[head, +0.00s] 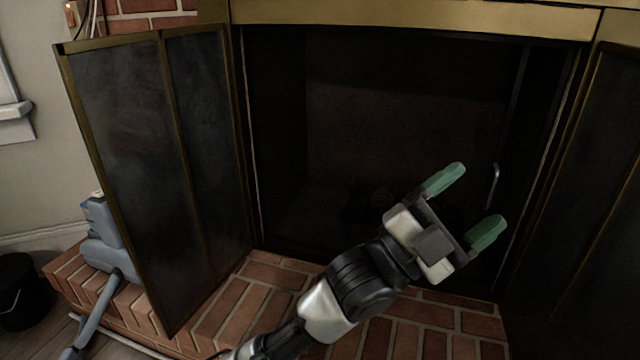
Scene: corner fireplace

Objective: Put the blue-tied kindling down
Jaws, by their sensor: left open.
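My left gripper (466,206) is open, with its two green fingertips spread wide apart and nothing between them. It is in front of the dark firebox opening (330,120), above the brick hearth. No blue-tied kindling can be made out. Dim shapes (378,197) show low in the firebox, just left of my gripper, but it is too dark to tell what they are. My gripper and forearm hide part of the firebox floor and the hearth. My right gripper is not in view.
A folding glass door (150,150) stands open at the left, over the brick hearth (235,305). Another dark door panel (590,190) is at the right. A blue-grey object (103,240) sits on the hearth behind the left door. A black bucket (20,290) stands at far left.

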